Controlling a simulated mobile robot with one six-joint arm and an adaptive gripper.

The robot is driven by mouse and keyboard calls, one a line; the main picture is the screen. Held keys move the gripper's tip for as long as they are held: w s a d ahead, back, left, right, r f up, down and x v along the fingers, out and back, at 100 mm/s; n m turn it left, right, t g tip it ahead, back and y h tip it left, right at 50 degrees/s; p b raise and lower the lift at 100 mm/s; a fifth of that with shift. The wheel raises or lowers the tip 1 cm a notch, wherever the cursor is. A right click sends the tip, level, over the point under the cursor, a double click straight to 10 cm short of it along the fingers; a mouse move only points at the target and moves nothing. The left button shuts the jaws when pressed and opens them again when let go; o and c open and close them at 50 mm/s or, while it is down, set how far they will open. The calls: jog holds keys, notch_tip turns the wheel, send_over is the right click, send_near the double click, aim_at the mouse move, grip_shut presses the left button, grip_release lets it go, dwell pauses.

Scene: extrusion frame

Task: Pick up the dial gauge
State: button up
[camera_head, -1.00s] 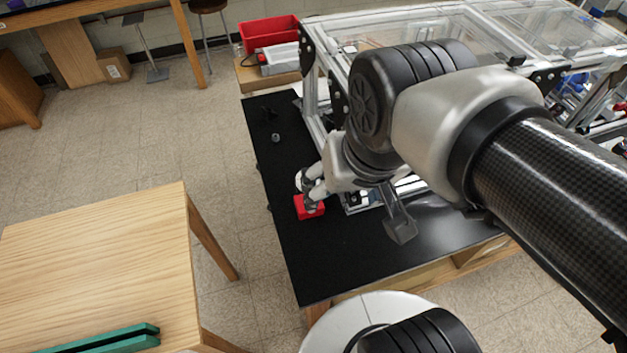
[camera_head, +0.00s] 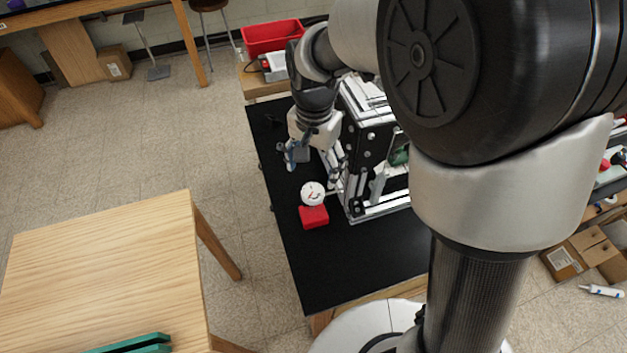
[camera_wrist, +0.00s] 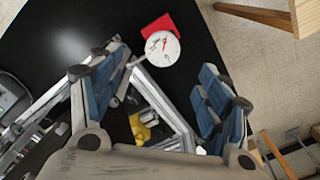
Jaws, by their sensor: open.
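The dial gauge (camera_head: 312,193) has a round white face with a red needle and sits on the black tabletop (camera_head: 352,262) beside a red block (camera_head: 314,217). In the wrist view the gauge (camera_wrist: 161,48) is at the top centre, partly over the red block (camera_wrist: 160,24), with its thin stem pointing down-left. My gripper (camera_head: 292,160) is above the table, farther back than the gauge and apart from it. In the wrist view its blue-padded fingers (camera_wrist: 160,95) are spread wide, with nothing held between them. The gauge lies beyond the fingertips.
The aluminium extrusion frame (camera_head: 362,160) stands right beside the gauge, and its bars (camera_wrist: 160,88) run between my fingers in the wrist view. A yellow part (camera_wrist: 140,128) shows there too. A red bin (camera_head: 270,36) is at the back. The tabletop's front part is clear.

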aim_at(312, 192)
notch_tip(312, 192, down, 7)
jog(key=shift+r+b, duration=0.1)
jog(key=shift+b, duration=0.6)
jog(key=shift+w+a+f+b, duration=0.15)
jog(key=shift+f+b, duration=0.3)
jog(key=shift+f, duration=1.1)
jog(key=shift+w+a+f+b, duration=0.1)
jog(key=shift+f+b, duration=0.35)
jog(key=shift+f, duration=1.1)
grip_shut()
jog(key=shift+r, duration=0.1)
